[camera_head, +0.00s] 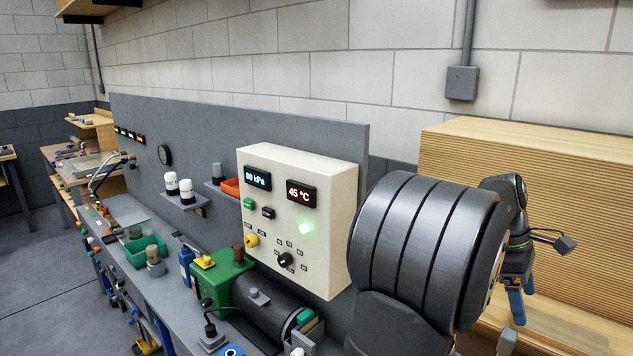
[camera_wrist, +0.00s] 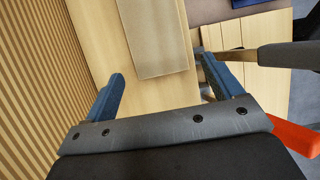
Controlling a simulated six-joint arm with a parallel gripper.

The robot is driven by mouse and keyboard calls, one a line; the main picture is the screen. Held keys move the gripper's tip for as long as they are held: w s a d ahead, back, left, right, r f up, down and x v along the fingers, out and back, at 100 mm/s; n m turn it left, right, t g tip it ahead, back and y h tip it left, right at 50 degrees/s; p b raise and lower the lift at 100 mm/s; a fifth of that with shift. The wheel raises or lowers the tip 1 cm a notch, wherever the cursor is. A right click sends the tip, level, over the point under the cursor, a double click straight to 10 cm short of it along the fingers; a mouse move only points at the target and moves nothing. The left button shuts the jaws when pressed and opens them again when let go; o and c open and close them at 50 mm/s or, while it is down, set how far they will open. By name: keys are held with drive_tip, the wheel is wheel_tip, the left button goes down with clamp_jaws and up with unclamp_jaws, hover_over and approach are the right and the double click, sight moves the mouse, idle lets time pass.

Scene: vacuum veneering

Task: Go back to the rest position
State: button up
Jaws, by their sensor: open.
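My gripper (camera_head: 521,300) hangs at the right of the head view, with its blue fingers pointing down in front of the slatted wood panel. My large dark arm link hides part of the view to its left. In the wrist view the two blue fingers of my gripper (camera_wrist: 162,69) stand wide apart, with nothing held between them. Beyond the fingers lie a pale wood surface (camera_wrist: 150,92) and a tan flat sheet (camera_wrist: 155,35). I cannot tell how far the fingertips are from the wood.
A cream control box (camera_head: 330,215) shows 80 kPa and 45 °C, with a green lamp lit. A green and black pump (camera_head: 225,278) stands below it. The slatted wood panel (camera_head: 540,200) rises behind my gripper. An orange object (camera_wrist: 297,135) and a handled tool (camera_wrist: 285,55) lie at the right in the wrist view.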

drive_tip(key=shift+r, duration=0.75)
